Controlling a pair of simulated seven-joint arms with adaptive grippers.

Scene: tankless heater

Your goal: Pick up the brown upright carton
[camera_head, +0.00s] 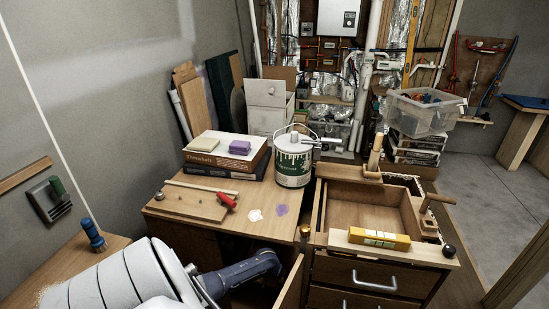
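A tall carton (267,112) stands upright at the back of the wooden worktop. Its front looks pale grey-white, and a brown cardboard flap (280,74) stands open at its top. The white-and-green paint can (293,165) stands in front of it to the right and hides part of its lower side. A flat brown box (228,153) with printing on its side lies in front of the carton to the left; it is not upright.
A board with a red-handled tool (227,201) lies in front. An open drawer (365,215) with a yellow box (379,238) across its front is right. Boards (193,98) lean left of the carton.

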